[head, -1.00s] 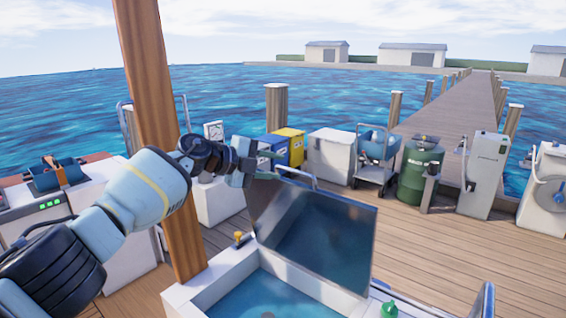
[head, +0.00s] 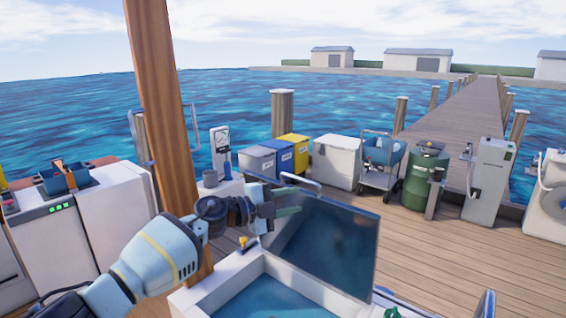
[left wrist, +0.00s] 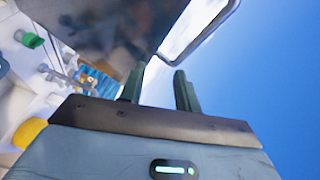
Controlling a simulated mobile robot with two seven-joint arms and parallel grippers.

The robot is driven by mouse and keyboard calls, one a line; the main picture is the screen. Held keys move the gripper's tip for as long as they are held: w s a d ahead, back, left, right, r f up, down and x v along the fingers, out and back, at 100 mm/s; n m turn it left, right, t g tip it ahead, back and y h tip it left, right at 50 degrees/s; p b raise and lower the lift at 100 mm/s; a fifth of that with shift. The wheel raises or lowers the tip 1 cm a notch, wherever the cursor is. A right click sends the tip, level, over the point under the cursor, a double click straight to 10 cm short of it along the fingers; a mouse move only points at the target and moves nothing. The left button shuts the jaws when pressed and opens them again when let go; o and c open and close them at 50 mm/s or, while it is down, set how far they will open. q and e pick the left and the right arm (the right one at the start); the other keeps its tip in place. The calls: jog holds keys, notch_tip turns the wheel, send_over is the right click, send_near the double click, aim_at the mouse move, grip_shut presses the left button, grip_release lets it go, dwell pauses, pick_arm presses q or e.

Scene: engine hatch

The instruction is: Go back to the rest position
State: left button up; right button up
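The engine hatch lid (head: 335,245) stands raised at the far side of the white hatch box (head: 212,290), with a metal handle (head: 300,181) on its top edge. My left gripper (head: 296,203) is in front of the lid's upper left part in the head view. In the left wrist view its two dark green fingers (left wrist: 158,88) stand apart with nothing between them. The lid (left wrist: 105,35) fills the top left there, and the handle (left wrist: 205,25) curves beyond the fingers. The right gripper does not show clearly; a small grey-blue piece at the bottom right edge cannot be identified.
A wooden post (head: 160,130) rises close to my left arm. Grey, blue and yellow bins (head: 285,153), a white box (head: 336,160), a cart (head: 380,165) and a green barrel (head: 423,182) line the dock edge. The deck (head: 450,255) at right is clear.

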pick_arm(q)
jog(key=s+a+f+n+t+y, duration=0.1)
jog(key=s+a+f+n+y, duration=0.4)
jog(key=s+f+n, duration=0.4)
jog(key=s+a+f+n+t+y, duration=0.1)
jog(key=s+a+f+n+y, duration=0.4)
jog(key=s+f, duration=0.45)
jog(key=s+a+f+n+t+y, duration=0.1)
jog(key=s+a+f+n+y, duration=0.35)
jog(key=s+f+n, duration=0.55)
jog(key=s+a+f+g, duration=0.2)
jog(key=s+a+g, duration=0.1)
jog(key=s, duration=0.6)
jog(key=s+a+f+g, duration=0.2)
jog(key=s+a+g, duration=0.15)
jog(key=s, duration=0.65)
jog(key=s+a+f+g, duration=0.2)
jog(key=s+a+g, duration=0.15)
jog(key=s, duration=0.55)
jog(key=w+d+f+t+h, duration=0.1)
jog(key=w+d+f+t, duration=0.2)
jog(key=w+f+t, duration=0.2)
jog(key=shift+w+d+f+n+t, duration=0.25)
jog(key=shift+f+t, duration=0.95)
jog(key=shift+f, duration=0.95)
